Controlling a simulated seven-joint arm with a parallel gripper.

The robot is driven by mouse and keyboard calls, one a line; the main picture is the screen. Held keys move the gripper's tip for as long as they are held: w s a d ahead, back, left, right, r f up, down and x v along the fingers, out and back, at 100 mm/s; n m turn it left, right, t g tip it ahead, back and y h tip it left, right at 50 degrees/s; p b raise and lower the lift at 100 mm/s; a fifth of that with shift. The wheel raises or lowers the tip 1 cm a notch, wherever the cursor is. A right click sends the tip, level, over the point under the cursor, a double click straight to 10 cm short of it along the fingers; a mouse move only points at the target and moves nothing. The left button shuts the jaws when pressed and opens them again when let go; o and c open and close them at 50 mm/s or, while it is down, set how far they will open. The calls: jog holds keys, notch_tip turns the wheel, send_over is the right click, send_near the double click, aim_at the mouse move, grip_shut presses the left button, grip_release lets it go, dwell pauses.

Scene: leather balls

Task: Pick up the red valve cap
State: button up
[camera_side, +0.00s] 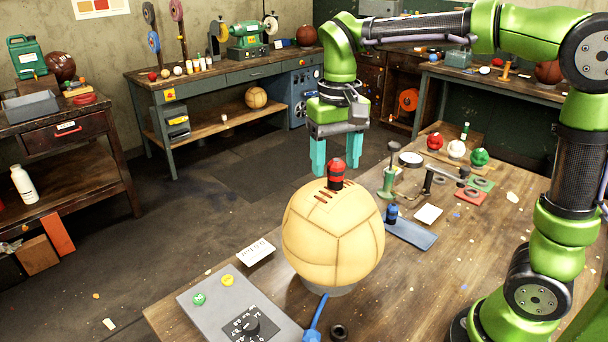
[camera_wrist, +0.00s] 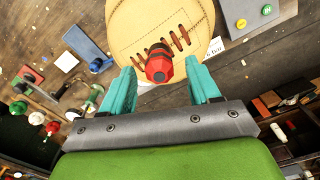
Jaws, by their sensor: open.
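The red valve cap (camera_side: 336,173), with a dark band, stands upright on top of the tan leather ball (camera_side: 333,240), beside its lacing. In the wrist view the cap (camera_wrist: 159,63) shows between and just beyond the teal fingertips, on the ball (camera_wrist: 133,22). My gripper (camera_side: 336,172) is open, its fingers pointing down above the ball. In the side view the fingers stand to either side of the cap's top, seemingly behind or above it; contact is not visible. In the wrist view my gripper (camera_wrist: 161,85) holds nothing.
The ball rests on a grey stand (camera_side: 330,290) on the wooden table. A grey control box (camera_side: 240,305) is at front left. A blue mat (camera_side: 412,234) with a small blue item (camera_side: 391,214), a green hand tool (camera_side: 388,180) and several small balls lie right of the ball.

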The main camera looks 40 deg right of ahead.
jog(key=shift+f, duration=1.4)
jog(key=c, duration=1)
jog(key=shift+c, duration=0.2)
jog(key=shift+r, duration=0.1)
jog(key=shift+r, duration=0.4)
jog(key=r, duration=0.3)
jog(key=shift+s, duration=0.3)
jog(key=s+d, duration=0.2)
jog(key=s, duration=1.3)
jog(key=shift+s+r, duration=0.2)
jog(key=shift+r, duration=0.25)
